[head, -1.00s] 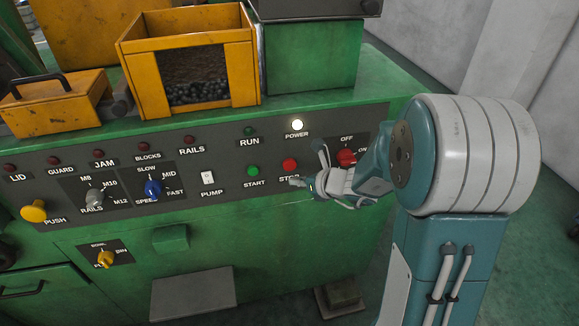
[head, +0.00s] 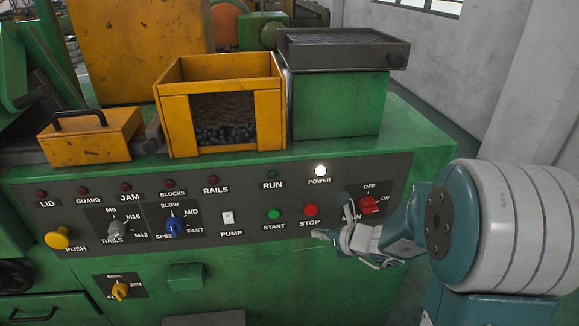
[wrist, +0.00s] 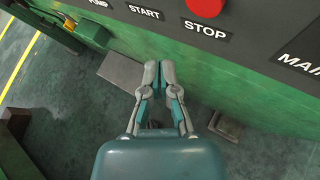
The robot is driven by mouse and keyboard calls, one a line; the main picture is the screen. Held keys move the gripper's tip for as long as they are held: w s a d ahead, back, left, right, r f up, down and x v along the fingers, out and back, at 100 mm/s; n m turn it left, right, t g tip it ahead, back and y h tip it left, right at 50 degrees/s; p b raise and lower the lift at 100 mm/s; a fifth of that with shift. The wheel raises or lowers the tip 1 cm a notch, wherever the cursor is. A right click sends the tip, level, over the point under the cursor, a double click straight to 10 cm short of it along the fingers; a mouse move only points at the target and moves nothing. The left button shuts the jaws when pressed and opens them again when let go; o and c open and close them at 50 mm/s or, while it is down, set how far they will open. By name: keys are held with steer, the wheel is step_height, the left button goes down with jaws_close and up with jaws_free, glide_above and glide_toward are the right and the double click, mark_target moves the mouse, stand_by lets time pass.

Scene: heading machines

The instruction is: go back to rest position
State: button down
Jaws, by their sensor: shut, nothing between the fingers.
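My gripper (head: 322,235) is in front of the control panel, just below the red STOP button (head: 310,210) in the head view. In the wrist view my gripper (wrist: 158,66) is shut and empty, its two fingers side by side, apart from the panel (wrist: 250,22). The red STOP button also shows at the top of the wrist view (wrist: 206,6). The red main switch (head: 370,205) is at the panel's right, beside my arm. The arm hides part of its label.
The green machine (head: 250,270) fills the front, with a green START button (head: 274,214), a blue speed knob (head: 175,225) and a lit white POWER lamp (head: 320,170). A yellow bin (head: 174,125) of dark pieces sits on top. Open floor (wrist: 50,80) shows below left.

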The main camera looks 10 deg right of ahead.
steer(key=s+a+r+n+g, duration=0.3)
steer(key=s+a+r+n, duration=0.1)
steer(key=s+n, duration=0.4)
steer(key=s+a+r+n+g, duration=0.25)
steer(key=s+r+n, duration=0.3)
steer(key=n, duration=0.45)
steer(key=s+d+r+n+h, duration=0.1)
steer(key=s+d+n+h, duration=0.2)
steer(key=s+n, duration=0.2)
steer(key=s+d+r+n+t+h, duration=0.1)
steer(key=s+d+r+n+h, duration=0.1)
steer(key=n, duration=0.6)
steer(key=s+d+h, duration=0.1)
steer(key=s+h, duration=0.1)
steer(key=s, duration=0.1)
steer(key=shift+s+d+r+h, duration=0.15)
steer(key=shift+s+r+h, duration=0.15)
steer(key=shift+s, duration=0.1)
steer(key=shift+t, duration=0.25)
